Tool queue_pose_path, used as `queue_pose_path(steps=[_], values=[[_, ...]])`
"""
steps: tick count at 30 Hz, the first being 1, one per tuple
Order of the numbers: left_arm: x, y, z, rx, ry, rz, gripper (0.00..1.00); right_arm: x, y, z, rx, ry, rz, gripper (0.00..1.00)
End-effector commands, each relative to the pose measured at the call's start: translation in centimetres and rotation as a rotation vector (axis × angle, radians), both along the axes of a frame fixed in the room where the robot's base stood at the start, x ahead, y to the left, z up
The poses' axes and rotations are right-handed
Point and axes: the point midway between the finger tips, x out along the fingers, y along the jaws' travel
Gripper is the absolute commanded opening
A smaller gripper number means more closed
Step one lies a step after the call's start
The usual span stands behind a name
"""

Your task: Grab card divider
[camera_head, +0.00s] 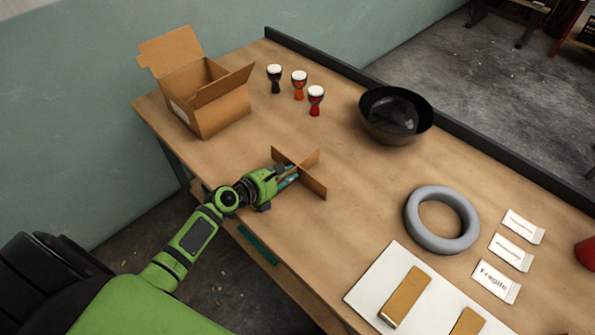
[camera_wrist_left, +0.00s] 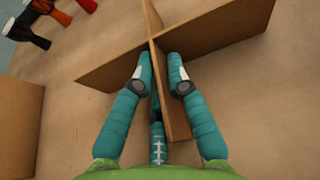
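The card divider (camera_head: 313,184) is a brown cross of two interlocked cardboard panels. It stands upright on the wooden table, near its front edge. In the left wrist view the divider (camera_wrist_left: 225,34) fills the upper middle. My left gripper (camera_head: 290,173) is at its near side. In the left wrist view the teal fingertips of the left gripper (camera_wrist_left: 160,72) lie on both sides of the near panel, close against it, and look shut on it. The panel hides part of the finger contact. My right gripper is not in view.
An open cardboard box (camera_head: 208,98) stands at the back left. Small goblet drums (camera_head: 299,84) and a dark bowl (camera_head: 396,116) are behind the divider. A grey ring (camera_head: 441,219), white packets (camera_head: 511,252) and a white board (camera_head: 375,276) lie to the right.

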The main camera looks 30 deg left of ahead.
Motion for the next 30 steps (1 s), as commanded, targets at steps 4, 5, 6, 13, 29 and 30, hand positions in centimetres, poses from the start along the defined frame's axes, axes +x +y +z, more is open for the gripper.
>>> queue_pose_path(steps=[4, 5, 6, 13, 29, 30], values=[[0.3, -0.1, -0.1, 0.000, 0.000, 0.000, 0.16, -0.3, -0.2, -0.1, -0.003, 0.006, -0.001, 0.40], [0.3, -0.1, -0.1, 0.000, 0.000, 0.000, 0.16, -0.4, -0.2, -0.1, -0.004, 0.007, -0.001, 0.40], [0.3, -0.1, -0.1, 0.000, 0.000, 0.000, 0.16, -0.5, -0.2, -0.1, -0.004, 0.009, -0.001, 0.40], [0.2, -0.1, -0.1, 0.000, 0.000, 0.000, 0.00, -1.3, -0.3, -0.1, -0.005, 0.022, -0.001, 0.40], [0.2, -0.1, 2.1, 0.000, -0.002, 0.000, 0.00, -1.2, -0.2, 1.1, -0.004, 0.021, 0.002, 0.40], [0.2, -0.1, 2.7, -0.001, -0.003, 0.000, 0.00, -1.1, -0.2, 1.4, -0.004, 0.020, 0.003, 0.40]])
